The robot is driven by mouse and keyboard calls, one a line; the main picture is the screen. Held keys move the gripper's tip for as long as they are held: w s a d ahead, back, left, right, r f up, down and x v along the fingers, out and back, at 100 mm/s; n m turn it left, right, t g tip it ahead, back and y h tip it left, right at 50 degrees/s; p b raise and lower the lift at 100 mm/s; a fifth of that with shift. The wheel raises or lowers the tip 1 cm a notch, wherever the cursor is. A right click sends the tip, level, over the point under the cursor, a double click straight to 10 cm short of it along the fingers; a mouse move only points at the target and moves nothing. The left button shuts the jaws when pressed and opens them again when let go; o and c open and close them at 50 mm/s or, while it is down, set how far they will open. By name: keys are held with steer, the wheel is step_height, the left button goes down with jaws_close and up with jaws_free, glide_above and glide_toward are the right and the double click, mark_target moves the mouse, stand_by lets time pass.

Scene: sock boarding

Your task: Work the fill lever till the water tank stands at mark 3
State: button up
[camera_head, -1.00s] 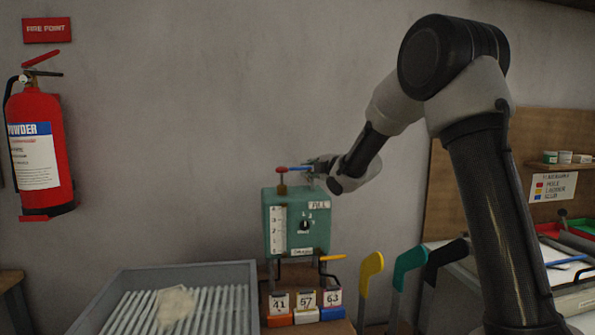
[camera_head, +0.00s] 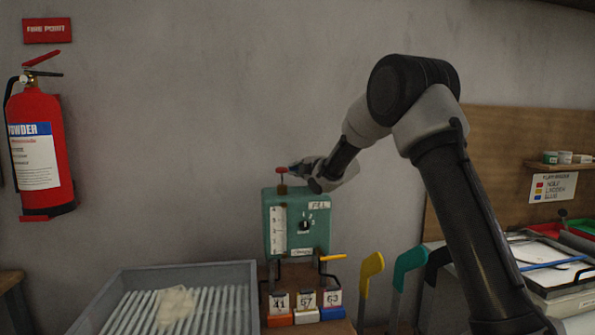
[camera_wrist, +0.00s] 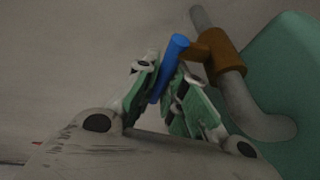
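The green water tank (camera_head: 270,241) stands against the wall, with a pale upright scale (camera_head: 279,231) on its front left. The scale's numbers are small and I cannot read the water level. A dial (camera_head: 305,226) and a FILL label sit to the right of the scale. The fill lever's blue handle (camera_wrist: 168,68) joins a brown collar on a grey pipe in the wrist view. My gripper (camera_wrist: 165,85) has its fingers close around the handle, one on each side, and appears shut on it. In the head view my gripper (camera_head: 296,168) is above the tank's top and largely hides the handle.
A grey ribbed tray (camera_head: 245,295) is at lower left. Numbered blocks (camera_head: 306,309) stand below the tank, with yellow and teal (camera_head: 409,262) boards to their right.

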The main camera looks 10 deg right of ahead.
jaws_close()
steer(key=shift+s+d+r+n+g+y, duration=0.1)
steer(key=shift+s+d+n+g+y, duration=0.15)
steer(key=shift+n+y, duration=0.35)
steer(key=shift+s+a+n+g+y, duration=0.1)
steer(key=shift+s+n+g+y, duration=0.05)
steer(key=shift+n+g+y, duration=0.35)
steer(key=shift+s+a+n+g+y, duration=0.15)
steer(key=shift+n+g+y, duration=0.15)
steer(key=shift+y, duration=0.3)
steer(key=shift+o, duration=2)
jaws_free()
steer(key=shift+d, duration=0.1)
steer(key=v, duration=1.2)
